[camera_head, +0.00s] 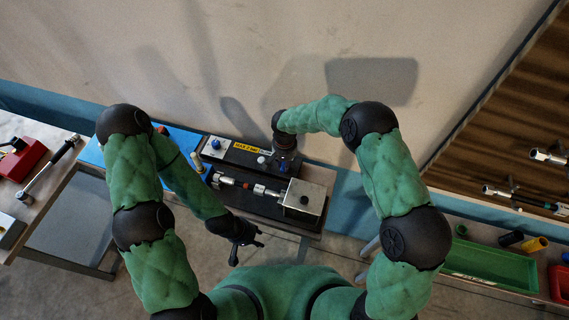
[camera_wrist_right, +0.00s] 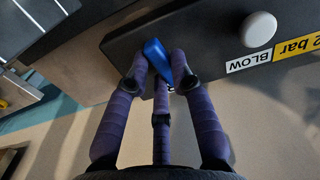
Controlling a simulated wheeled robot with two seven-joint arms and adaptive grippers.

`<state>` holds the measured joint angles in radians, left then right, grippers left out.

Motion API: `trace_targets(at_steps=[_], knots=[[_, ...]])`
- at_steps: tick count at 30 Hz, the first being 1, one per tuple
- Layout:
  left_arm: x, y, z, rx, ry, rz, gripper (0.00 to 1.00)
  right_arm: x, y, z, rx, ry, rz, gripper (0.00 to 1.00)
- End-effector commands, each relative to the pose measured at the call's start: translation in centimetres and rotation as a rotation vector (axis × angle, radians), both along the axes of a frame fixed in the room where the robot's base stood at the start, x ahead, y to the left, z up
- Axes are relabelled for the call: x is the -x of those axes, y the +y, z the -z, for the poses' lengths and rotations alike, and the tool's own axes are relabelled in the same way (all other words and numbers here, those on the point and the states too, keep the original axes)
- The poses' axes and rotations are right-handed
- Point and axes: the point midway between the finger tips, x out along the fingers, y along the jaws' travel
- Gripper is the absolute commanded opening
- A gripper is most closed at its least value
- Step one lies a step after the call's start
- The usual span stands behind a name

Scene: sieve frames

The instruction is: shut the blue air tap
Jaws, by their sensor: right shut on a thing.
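The blue air tap (camera_wrist_right: 153,49) is a flat blue lever on the dark panel (camera_wrist_right: 205,45), seen in the right wrist view. My right gripper (camera_wrist_right: 161,72) is shut on this lever, with its dark purple fingers around it. In the head view my right gripper (camera_head: 283,157) is over the right end of the panel (camera_head: 235,154) and hides most of the tap. My left gripper (camera_head: 248,246) hangs in front of the bench, empty, its fingers spread.
A white button (camera_wrist_right: 258,29) is next to the BLOW label (camera_wrist_right: 249,62). A metal clamp fixture (camera_head: 304,200) stands in front of the panel. A blue knob (camera_head: 216,143) is at the panel's left. A green tray (camera_head: 490,264) is at right, a red box (camera_head: 22,160) at left.

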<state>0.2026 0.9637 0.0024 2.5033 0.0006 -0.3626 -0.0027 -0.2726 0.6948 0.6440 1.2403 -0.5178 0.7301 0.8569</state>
Motion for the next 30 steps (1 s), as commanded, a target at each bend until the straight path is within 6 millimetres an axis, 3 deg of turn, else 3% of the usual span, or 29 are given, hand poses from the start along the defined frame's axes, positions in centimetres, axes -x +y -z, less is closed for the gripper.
trace_targets(at_steps=[12,30], knots=[[0.0,0.0,2.0,0.000,0.000,0.000,0.40,-0.2,0.0,0.1,0.000,-0.002,-0.378,0.00],[0.0,0.0,2.9,0.000,0.000,0.000,0.40,-0.5,0.2,0.0,-0.001,-0.001,-0.947,0.00]])
